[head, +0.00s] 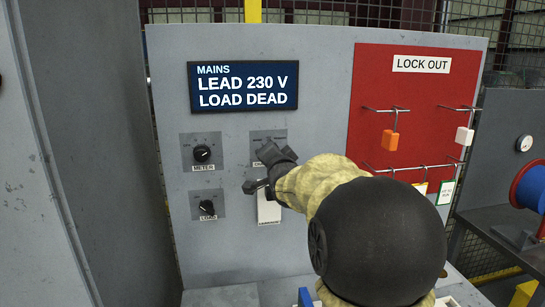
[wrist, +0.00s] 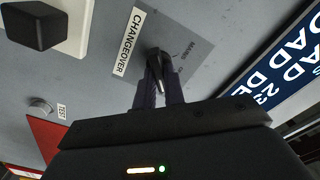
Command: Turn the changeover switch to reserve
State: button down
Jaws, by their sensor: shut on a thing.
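The changeover switch is a dark knob (wrist: 155,58) on a grey plate (head: 268,136), above a CHANGEOVER label (wrist: 129,42) and beside a MAINS mark in the wrist view. My gripper (wrist: 158,88) is shut on this knob, with one finger on each side. In the head view my gripper (head: 268,158) hides most of the knob, and the exact way it points cannot be told. The display (head: 243,86) reads MAINS, LEAD 230 V, LOAD DEAD.
The METER knob (head: 202,153) and LOAD knob (head: 207,207) sit to the left. A dark handle on a white plate (head: 268,208) is just below my gripper. At the right, a red LOCK OUT board (head: 381,87) carries hooks with an orange padlock (head: 390,140) and tags.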

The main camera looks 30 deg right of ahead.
dwell(0.4)
jog(key=c, duration=1.5)
grip_release()
jog(key=shift+s, duration=0.1)
jog(key=p+v, duration=0.3)
jog(key=v, duration=1.4)
jog(key=shift+s+r, duration=0.1)
jog(key=shift+s, duration=0.05)
